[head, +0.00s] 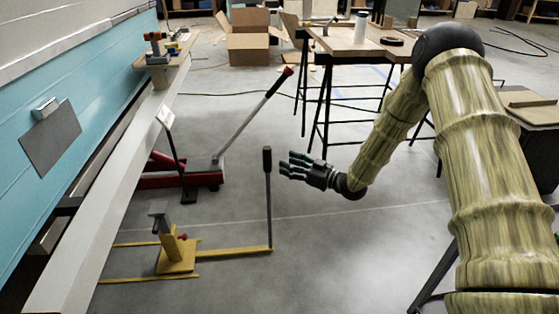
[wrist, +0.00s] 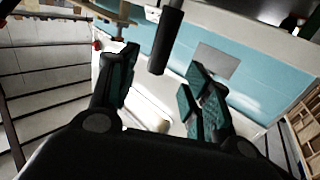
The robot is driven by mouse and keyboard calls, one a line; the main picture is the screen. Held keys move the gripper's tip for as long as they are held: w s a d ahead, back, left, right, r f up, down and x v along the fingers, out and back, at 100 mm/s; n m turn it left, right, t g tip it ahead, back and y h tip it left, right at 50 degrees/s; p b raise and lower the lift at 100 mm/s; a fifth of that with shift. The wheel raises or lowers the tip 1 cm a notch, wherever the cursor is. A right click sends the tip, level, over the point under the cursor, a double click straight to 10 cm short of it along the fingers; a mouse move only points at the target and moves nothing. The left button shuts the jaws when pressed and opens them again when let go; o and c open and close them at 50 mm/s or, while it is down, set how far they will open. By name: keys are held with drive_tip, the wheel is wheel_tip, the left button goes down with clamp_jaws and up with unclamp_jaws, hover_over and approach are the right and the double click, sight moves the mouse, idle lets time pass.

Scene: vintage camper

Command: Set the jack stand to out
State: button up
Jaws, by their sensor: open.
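The yellow jack stand (head: 176,255) stands on the floor beside the camper's lower edge, with a grey head on top. A long yellow bar (head: 235,251) runs right from it along the floor. At the bar's right end an upright lever with a black grip (head: 267,158) rises. My gripper (head: 288,165) is open and empty, just right of the grip in the head view. In the wrist view the black grip (wrist: 166,38) appears beyond and between my open fingers (wrist: 160,82); I see no contact. The stand's base is not clear in the wrist view.
The teal camper wall (head: 85,90) and its long white beam (head: 115,195) bound the left. A red floor jack (head: 180,178) with a long slanted handle stands behind the lever. A trestle table (head: 350,45) stands at the back.

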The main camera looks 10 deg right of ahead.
drive_tip(key=shift+v, duration=1.25)
